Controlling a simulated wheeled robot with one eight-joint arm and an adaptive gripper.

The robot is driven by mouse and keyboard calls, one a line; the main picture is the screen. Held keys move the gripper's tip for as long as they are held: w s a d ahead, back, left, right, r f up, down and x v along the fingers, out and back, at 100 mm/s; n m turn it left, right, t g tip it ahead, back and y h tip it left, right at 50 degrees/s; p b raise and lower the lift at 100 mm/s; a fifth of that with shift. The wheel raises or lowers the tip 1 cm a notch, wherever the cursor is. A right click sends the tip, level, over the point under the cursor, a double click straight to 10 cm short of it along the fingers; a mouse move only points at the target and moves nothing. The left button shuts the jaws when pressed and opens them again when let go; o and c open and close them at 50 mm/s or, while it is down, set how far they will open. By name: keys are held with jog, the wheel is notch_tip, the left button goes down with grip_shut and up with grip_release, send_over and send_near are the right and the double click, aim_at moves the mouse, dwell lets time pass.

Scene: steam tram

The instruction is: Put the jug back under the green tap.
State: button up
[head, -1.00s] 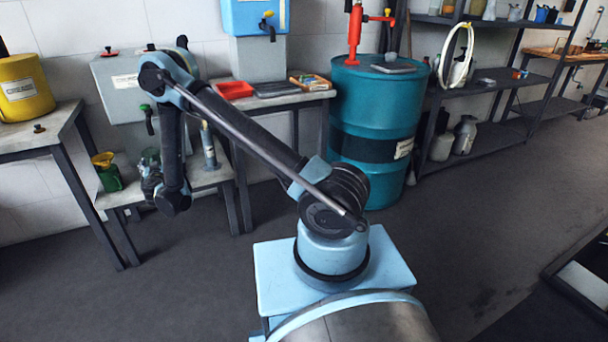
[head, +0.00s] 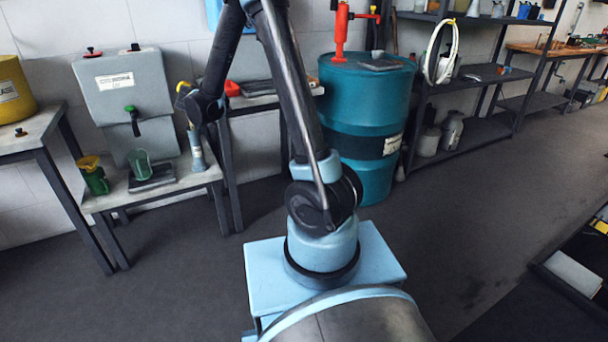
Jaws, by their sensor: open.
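The jug (head: 140,164) is green and see-through. It stands upright on a dark flat pad (head: 160,177) on the low bench, below the green tap (head: 132,120) of the grey tank (head: 123,85). A gap shows between the tap's spout and the jug. My gripper (head: 187,97) is up and to the right of the jug, apart from it, near the top of a grey upright cylinder. It is open with nothing seen in it. Its fingers are small and partly lost against the dark wrist.
A green can with a yellow top (head: 93,175) stands left of the jug. A grey cylinder (head: 196,148) stands to the right. A yellow drum (head: 15,90) is on the left table, a teal barrel (head: 366,120) right of my arm. The floor in front is clear.

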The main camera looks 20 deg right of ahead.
jog(key=s+d+r+g, duration=0.2)
jog(key=s+d+g, duration=0.1)
jog(key=s+d, duration=0.75)
jog(key=s+d+r+g, duration=0.2)
jog(key=s+d, duration=0.7)
jog(key=d, duration=0.2)
jog(key=s+d+f+g+y, duration=0.1)
jog(key=s+f, duration=0.1)
jog(key=s, duration=0.7)
jog(key=s+d+f+g+y, duration=0.1)
jog(key=s+d+f+g, duration=0.1)
jog(key=s, duration=0.8)
jog(key=s+d+f+g+y, duration=0.1)
jog(key=s+f, duration=0.3)
jog(key=s, duration=0.5)
jog(key=shift+s+d+n+g, duration=0.2)
jog(key=shift+n+g, duration=0.1)
jog(key=shift+g, duration=0.1)
